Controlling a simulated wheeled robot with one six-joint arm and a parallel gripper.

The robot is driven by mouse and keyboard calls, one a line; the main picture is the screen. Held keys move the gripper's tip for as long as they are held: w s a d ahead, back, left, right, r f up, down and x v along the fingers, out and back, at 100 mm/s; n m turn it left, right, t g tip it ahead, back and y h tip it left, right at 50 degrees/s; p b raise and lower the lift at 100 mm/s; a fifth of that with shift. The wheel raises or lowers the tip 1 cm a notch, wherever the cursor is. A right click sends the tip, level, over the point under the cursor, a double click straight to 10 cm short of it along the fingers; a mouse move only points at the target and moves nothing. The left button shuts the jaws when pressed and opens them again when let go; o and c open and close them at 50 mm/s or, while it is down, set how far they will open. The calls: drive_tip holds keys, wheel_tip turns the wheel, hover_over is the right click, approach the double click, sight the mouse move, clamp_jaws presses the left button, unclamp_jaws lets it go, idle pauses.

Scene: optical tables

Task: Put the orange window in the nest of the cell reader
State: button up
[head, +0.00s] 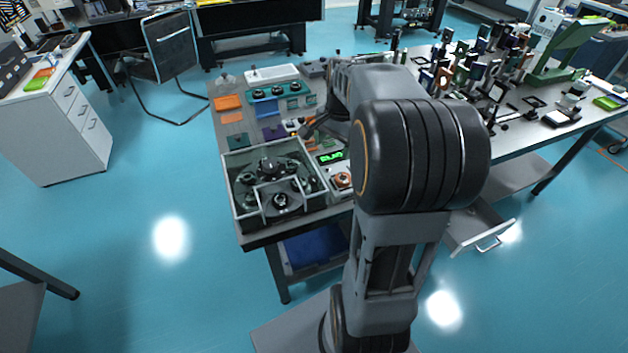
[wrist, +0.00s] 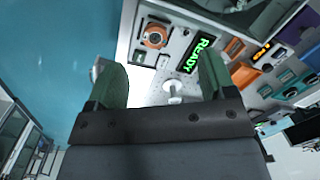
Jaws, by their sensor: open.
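My gripper (wrist: 170,85) is open in the wrist view, its two green fingers apart with nothing held between them. In the head view my arm hides it. A pale panel with a green READY display (wrist: 196,54), perhaps the cell reader, lies beyond the fingers; its display also shows in the head view (head: 331,156). A round orange-rimmed part (wrist: 155,37) sits on this panel, left of the display; I cannot tell if it is the orange window. It also shows in the head view (head: 343,180). A small white post (wrist: 174,88) appears between the fingers. No nest is clearly identifiable.
A clear-walled bin (head: 240,207) with dark round parts stands at the table's front left corner. Flat orange pieces (head: 228,102) lie behind it. Many optics mounts (head: 480,65) crowd the right side. A drawer (head: 482,230) stands open below the table.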

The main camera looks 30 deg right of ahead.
drive_tip(key=s+a+n+t, duration=0.3)
drive_tip(key=s+a+n, duration=0.8)
drive_tip(key=a+n, duration=0.2)
drive_tip(key=a, duration=0.2)
drive_tip(key=shift+s+a+f+n+h, duration=0.2)
drive_tip(key=shift+a+n+h, duration=0.1)
drive_tip(key=shift+a, duration=0.1)
drive_tip(key=shift+c, duration=0.4)
